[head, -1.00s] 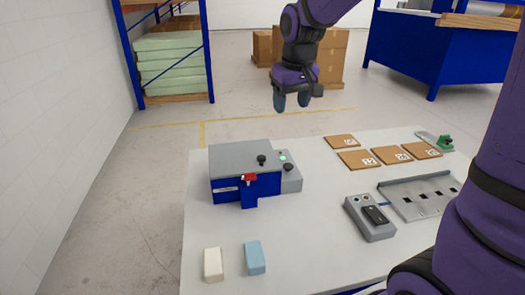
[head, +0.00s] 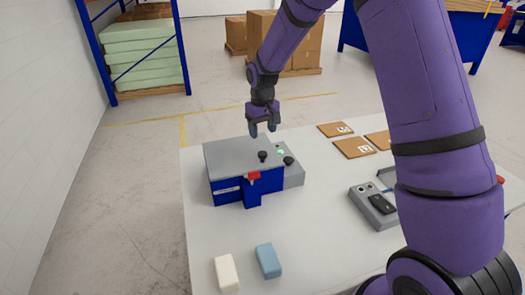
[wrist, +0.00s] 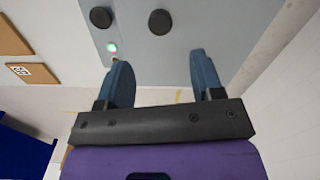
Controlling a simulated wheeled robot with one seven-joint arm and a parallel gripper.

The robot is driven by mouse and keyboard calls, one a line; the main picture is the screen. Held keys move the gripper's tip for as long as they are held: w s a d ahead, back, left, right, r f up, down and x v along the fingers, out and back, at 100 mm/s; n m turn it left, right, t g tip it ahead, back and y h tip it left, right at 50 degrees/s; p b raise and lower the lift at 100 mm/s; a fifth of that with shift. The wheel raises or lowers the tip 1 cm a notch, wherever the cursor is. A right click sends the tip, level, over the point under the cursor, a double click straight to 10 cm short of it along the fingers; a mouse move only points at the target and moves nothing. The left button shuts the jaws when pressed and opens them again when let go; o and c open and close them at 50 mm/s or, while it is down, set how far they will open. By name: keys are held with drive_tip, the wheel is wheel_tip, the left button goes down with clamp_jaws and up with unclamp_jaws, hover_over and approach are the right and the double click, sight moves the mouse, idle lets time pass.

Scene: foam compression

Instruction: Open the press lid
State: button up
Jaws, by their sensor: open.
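The press (head: 236,180) is a blue box with a grey lid (head: 228,155) on the white table. The lid lies flat on the body and looks shut. A black knob (head: 262,156) stands on the lid near its right edge, and a red latch (head: 253,175) is on the front. My gripper (head: 263,132) is open and empty, pointing down above the rear of the press, behind the knob. In the wrist view the two blue fingers (wrist: 159,78) are spread apart, with the lid knob (wrist: 160,22) beyond them, not between them.
A grey side panel has a second black knob (head: 288,161) and a lit green lamp (head: 281,151). A white block (head: 226,273) and a blue block (head: 268,261) lie in front. A grey control box (head: 374,206) and brown tiles (head: 354,147) are at right.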

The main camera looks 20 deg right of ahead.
sight(262, 153)
wheel_tip(262, 153, down, 9)
drive_tip(key=shift+r, duration=0.1)
idle(0.3)
